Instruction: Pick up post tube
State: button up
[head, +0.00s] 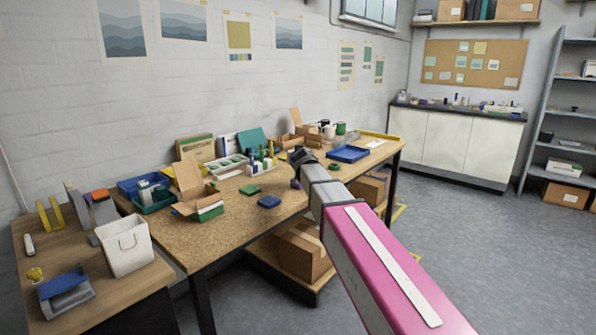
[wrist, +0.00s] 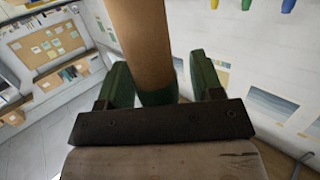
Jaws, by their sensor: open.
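In the wrist view the post tube (wrist: 145,45) is a brown cardboard cylinder with a green end (wrist: 158,96). It runs up out of the top of the picture. My gripper (wrist: 163,75) is open, with one green finger on each side of the tube. The left finger looks very close to the tube, and a gap shows on the right; I cannot tell whether either touches. In the head view my gripper (head: 300,156) is a small dark shape above the long workbench, and I cannot make out the tube there.
The long workbench (head: 240,225) holds a blue tray (head: 348,153), an open carton (head: 196,190), small bottles and a dark blue block (head: 269,201). A side table with a white bag (head: 124,246) stands at left. Boxes sit under the bench.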

jog(key=shift+w, duration=0.1)
grip_shut()
